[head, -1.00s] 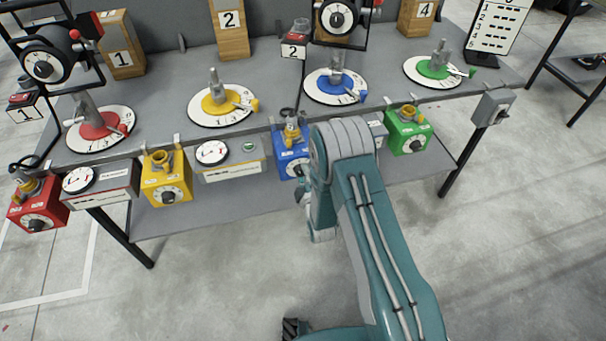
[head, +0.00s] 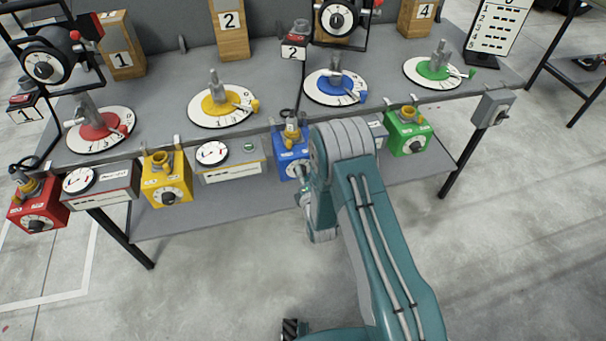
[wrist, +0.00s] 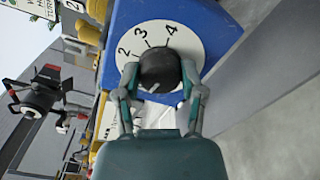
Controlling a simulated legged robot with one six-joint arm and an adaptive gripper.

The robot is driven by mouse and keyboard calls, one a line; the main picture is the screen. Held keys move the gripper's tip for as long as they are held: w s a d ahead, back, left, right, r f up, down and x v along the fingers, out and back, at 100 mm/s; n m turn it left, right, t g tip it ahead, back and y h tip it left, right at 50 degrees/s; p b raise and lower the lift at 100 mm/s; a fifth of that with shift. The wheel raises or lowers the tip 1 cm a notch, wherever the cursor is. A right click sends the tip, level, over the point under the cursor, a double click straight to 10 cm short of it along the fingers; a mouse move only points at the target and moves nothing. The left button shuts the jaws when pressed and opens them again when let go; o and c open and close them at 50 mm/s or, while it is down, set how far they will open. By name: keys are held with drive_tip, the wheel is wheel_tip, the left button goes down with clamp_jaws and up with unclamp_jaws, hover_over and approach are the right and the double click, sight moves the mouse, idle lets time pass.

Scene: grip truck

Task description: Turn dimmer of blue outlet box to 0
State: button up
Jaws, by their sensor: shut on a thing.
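The blue outlet box (head: 290,159) hangs at the front edge of the table in the head view, partly hidden behind my arm. In the wrist view the blue box (wrist: 222,30) fills the top, with a white dial face marked 2, 3 and 4 (wrist: 188,38). The black dimmer knob (wrist: 158,69) sits in the middle of that dial. My gripper (wrist: 159,80) has one finger on each side of the knob and is shut on it. The lower part of the dial is hidden by the gripper. The knob's pointer setting is not clear.
A yellow box (head: 165,178), a red box (head: 37,206) and a green box (head: 408,131) hang along the same edge. A grey gauge box (head: 228,157) is left of the blue box. Floor in front is clear.

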drive_tip(key=shift+s+a+f+n, duration=0.15)
drive_tip(key=shift+f+n, duration=0.1)
drive_tip(key=shift+n, duration=0.15)
drive_tip(key=o, duration=1.2)
drive_tip(key=shift+c, duration=0.2)
drive_tip(key=shift+a, duration=0.1)
drive_tip(key=shift+r, duration=0.1)
drive_tip(key=v, duration=1.1)
drive_tip(key=shift+s, duration=0.35)
